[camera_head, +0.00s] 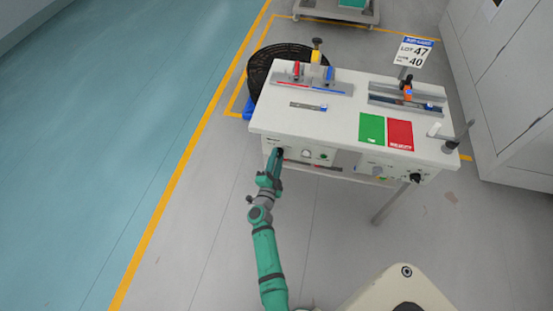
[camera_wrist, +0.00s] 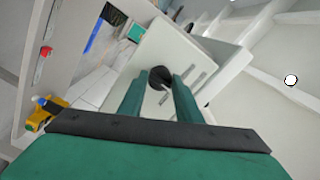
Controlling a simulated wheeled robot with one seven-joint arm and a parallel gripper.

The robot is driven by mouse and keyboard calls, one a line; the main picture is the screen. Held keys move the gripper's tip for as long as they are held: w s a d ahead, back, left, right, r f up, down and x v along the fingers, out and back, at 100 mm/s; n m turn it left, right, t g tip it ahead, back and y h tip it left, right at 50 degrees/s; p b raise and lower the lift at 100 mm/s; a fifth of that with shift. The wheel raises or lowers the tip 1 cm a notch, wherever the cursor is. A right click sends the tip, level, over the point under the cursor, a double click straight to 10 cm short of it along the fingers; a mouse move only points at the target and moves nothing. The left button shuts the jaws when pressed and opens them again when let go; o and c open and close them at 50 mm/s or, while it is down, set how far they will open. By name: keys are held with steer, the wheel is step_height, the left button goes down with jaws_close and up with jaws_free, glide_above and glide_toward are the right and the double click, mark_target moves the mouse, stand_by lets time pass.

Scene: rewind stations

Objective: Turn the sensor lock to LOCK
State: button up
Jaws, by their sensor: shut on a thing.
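My gripper (camera_head: 277,156) reaches the left end of the front panel of the white bench (camera_head: 340,105). In the wrist view, the two green fingers of my gripper (camera_wrist: 160,82) stand on either side of a round black knob (camera_wrist: 160,76) and are shut on it. The knob sits on a white panel (camera_wrist: 178,62) that carries slot-like marks beside it. I cannot read any lock labels or tell which way the knob is set. In the head view my gripper mostly hides this knob.
To the right on the bench front are a pale knob (camera_head: 306,154) and another black knob (camera_head: 415,177). The top holds a green pad (camera_head: 371,128), a red pad (camera_head: 399,134) and metal rails. A black basket (camera_head: 262,68) stands behind left. The floor at left is clear.

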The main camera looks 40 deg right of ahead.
steer(key=m, duration=0.5)
steer(key=shift+m, duration=1.4)
steer(key=shift+c, duration=0.2)
steer(key=shift+o, duration=0.2)
steer(key=o, duration=1)
steer(key=v, duration=1.1)
